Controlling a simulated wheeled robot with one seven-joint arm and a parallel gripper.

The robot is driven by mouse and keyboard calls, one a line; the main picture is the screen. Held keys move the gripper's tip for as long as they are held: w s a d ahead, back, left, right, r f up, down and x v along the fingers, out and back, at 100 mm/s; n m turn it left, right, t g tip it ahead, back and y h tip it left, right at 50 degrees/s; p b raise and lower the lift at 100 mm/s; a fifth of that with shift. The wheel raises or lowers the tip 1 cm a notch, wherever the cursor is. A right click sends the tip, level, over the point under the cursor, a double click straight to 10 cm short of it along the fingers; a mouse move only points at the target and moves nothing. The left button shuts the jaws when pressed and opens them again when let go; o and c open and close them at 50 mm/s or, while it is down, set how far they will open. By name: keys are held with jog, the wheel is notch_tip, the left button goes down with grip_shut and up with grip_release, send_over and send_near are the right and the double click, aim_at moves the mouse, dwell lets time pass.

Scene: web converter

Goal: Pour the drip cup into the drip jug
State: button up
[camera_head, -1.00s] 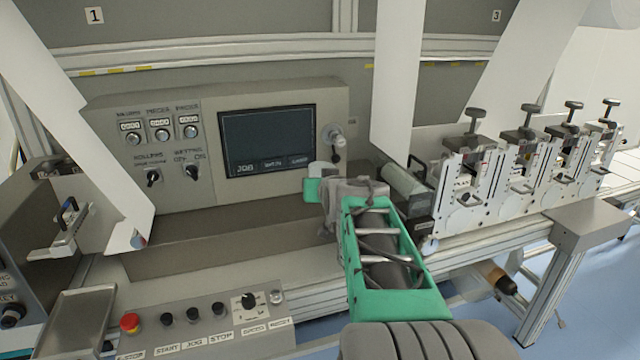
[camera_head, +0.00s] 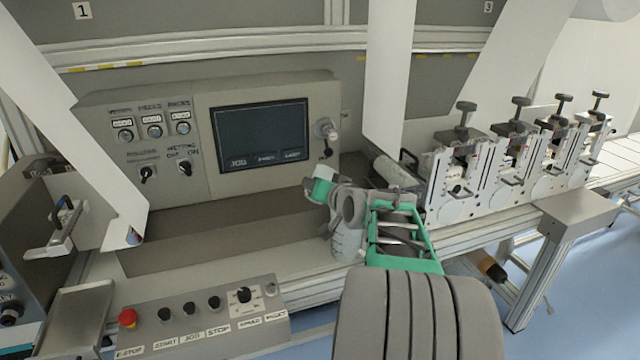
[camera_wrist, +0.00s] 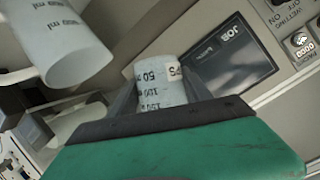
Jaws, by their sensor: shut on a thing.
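My gripper (camera_head: 322,188) is shut on the drip cup, a small whitish cup with dark volume marks. In the wrist view the cup (camera_wrist: 160,82) sits between the fingers, just beyond the green gripper body. In the head view only a pale part of the cup (camera_head: 325,172) shows at the green fingertip. The drip jug (camera_head: 347,245), a larger pale vessel with marks, stands on the machine ledge below my wrist, partly hidden by it. The jug (camera_wrist: 62,45) also shows at upper left in the wrist view, apart from the cup. The cup's contents cannot be seen.
A control panel with a dark screen (camera_head: 262,135) stands behind my gripper. A sloped button box (camera_head: 200,320) with a red stop button lies at front left. Several slitter units (camera_head: 465,170) line the right. White web strips (camera_head: 388,70) hang behind.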

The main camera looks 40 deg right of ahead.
jog(key=shift+s+d+f+m+y, duration=0.2)
jog(key=shift+d+f+m+y, duration=0.1)
jog(key=shift+d+f+m, duration=0.25)
jog(key=shift+a+f+m+t+y+p, duration=0.2)
jog(key=shift+f+m+t+p, duration=0.15)
jog(key=shift+m, duration=0.3)
jog(key=shift+a+f+m+t+y+p, duration=0.1)
jog(key=shift+f+m+t+y+p, duration=0.1)
jog(key=shift+f+m+t+p, duration=0.3)
jog(key=shift+d+r+m+t+y+p, duration=0.15)
jog(key=shift+r+m+t+y+p, duration=0.4)
jog(key=shift+r+m+p, duration=0.75)
jog(key=shift+s+d+r+m+t, duration=0.1)
jog(key=shift+d+r+m+t, duration=0.15)
jog(key=shift+m, duration=0.45)
jog(key=shift+s+r+m+t, duration=0.15)
jog(key=shift+m+t, duration=0.2)
jog(key=shift+m, duration=0.35)
jog(key=shift+w+d+r+m+t, duration=0.1)
jog(key=shift+d+r+m+t, duration=0.15)
jog(key=shift+m, duration=0.45)
jog(key=shift+a, duration=0.1)
